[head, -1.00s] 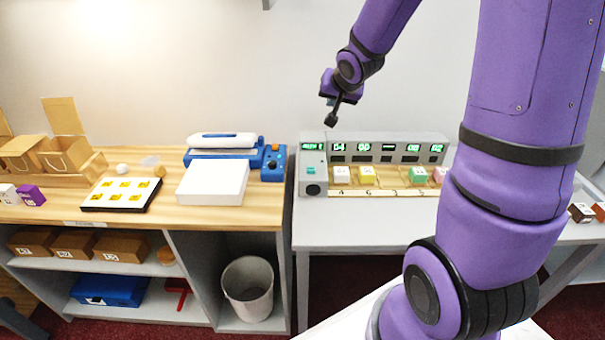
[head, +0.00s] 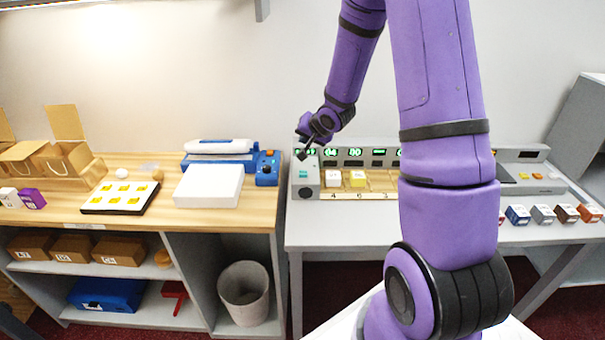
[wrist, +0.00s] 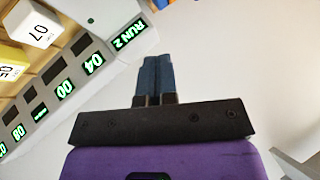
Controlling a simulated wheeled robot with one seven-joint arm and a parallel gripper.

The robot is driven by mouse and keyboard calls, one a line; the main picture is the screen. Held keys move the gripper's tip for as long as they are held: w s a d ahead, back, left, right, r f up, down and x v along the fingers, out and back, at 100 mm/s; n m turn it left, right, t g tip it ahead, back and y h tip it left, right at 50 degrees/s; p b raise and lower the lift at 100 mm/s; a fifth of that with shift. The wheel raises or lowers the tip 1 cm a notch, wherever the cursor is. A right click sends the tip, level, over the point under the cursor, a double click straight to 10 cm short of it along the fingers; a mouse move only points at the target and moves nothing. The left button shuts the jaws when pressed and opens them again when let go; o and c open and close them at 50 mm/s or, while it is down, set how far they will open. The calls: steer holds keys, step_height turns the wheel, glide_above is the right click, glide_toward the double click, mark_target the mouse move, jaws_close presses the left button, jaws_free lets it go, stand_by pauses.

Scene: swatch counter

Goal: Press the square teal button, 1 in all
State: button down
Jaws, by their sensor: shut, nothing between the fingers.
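The square teal button (head: 304,173) sits on top of the grey block at the left end of the grey console (head: 306,182). My gripper (head: 301,154) is shut and empty, at the console's left end, just behind and above the button in the head view. I cannot tell the exact gap between them. In the wrist view my shut fingers (wrist: 157,78) show beside the console's lit display row (wrist: 92,62), whose end display reads RUN 2. The teal button does not show in the wrist view.
A white cube (head: 332,178) and a yellow cube (head: 358,178) stand on the console's wooden strip. A blue device (head: 267,168) and a white box (head: 209,186) stand on the wooden counter to the left. Several small boxes (head: 543,214) line the right.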

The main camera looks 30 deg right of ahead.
mark_target(305, 172)
steer(key=shift+f, duration=4.4)
steer(key=shift+f, duration=0.1)
steer(key=shift+f, duration=0.3)
steer(key=shift+f, duration=0.5)
steer(key=shift+r, duration=0.9)
steer(key=shift+r, duration=2.5)
